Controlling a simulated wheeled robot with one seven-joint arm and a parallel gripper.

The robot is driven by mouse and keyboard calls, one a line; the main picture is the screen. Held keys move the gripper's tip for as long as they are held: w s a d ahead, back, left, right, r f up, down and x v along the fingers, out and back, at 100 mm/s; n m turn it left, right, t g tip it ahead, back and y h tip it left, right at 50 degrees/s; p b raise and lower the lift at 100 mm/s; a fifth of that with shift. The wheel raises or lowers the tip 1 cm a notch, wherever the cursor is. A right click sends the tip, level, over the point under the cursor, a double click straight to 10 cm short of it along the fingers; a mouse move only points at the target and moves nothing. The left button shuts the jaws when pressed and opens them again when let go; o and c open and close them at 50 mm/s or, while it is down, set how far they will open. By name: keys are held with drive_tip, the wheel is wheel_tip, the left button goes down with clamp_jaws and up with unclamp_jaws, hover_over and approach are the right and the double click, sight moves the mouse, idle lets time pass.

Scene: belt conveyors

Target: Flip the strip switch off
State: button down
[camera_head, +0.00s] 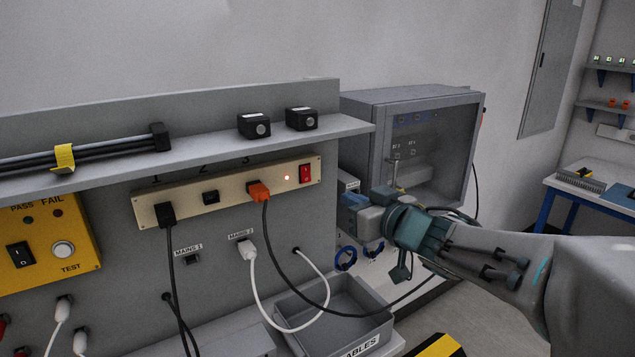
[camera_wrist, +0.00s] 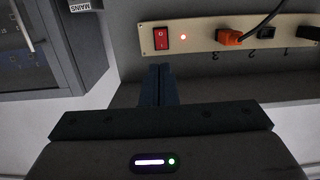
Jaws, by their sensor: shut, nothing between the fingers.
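The strip switch (camera_head: 305,173) is a red rocker at the right end of the cream power strip (camera_head: 230,190). My gripper (camera_head: 352,199) is to the right of the strip in the head view, in front of the grey cabinet. In the wrist view my gripper's fingers (camera_wrist: 159,78) are together and empty, pointing toward the switch with a visible gap between.
A black plug (camera_head: 165,214) and an orange plug (camera_head: 259,191) sit in the strip. A shelf (camera_head: 200,146) with black boxes juts out above it. The grey cabinet (camera_head: 415,97) stands at right, and a grey tray (camera_head: 290,309) with cables is below.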

sight(308, 180)
drive_tip(key=shift+w, duration=0.1)
drive_tip(key=p+x, duration=0.1)
drive_tip(key=x, duration=1.3)
drive_tip(key=shift+f, duration=0.15)
